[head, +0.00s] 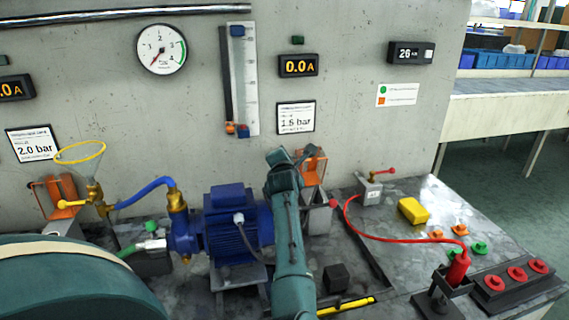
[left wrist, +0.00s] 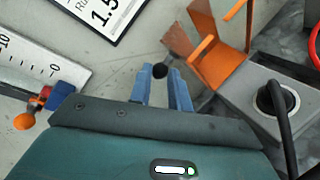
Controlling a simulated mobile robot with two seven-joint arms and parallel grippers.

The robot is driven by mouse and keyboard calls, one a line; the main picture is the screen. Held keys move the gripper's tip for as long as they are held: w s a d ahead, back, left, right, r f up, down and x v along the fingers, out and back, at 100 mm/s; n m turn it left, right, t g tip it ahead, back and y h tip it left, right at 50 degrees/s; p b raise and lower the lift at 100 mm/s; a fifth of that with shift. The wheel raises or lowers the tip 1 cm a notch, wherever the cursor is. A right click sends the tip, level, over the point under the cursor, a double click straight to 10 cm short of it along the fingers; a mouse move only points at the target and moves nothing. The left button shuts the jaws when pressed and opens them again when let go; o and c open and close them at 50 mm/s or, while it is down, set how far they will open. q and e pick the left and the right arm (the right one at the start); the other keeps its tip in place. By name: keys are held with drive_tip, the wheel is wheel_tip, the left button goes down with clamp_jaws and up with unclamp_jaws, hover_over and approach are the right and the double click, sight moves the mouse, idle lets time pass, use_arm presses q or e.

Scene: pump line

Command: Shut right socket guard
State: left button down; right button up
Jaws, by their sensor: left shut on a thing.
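The right socket guard (head: 314,168) is an orange bent plate behind a grey socket box (head: 320,218). In the left wrist view the guard (left wrist: 212,52) stands raised, and the box (left wrist: 250,95) is uncovered with a black plug (left wrist: 275,98) and cable in its round socket. My left gripper (head: 305,154) is at the guard in the head view, partly hidden by its own arm. In the left wrist view its blue fingers (left wrist: 161,80) are closed around a small black knob (left wrist: 160,71) beside the guard's edge. How the knob joins the guard is hard to see. My right gripper is not in view.
A blue pump motor (head: 236,225) stands left of my arm. A second orange guard (head: 52,194) is at the far left. The wall (head: 350,120) is close behind.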

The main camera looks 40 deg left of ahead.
use_arm(q)
drive_tip(key=shift+s+d+f+t+y+b, duration=0.1)
drive_tip(key=shift+s+d+t+y+b, duration=0.3)
drive_tip(key=shift+d, duration=0.1)
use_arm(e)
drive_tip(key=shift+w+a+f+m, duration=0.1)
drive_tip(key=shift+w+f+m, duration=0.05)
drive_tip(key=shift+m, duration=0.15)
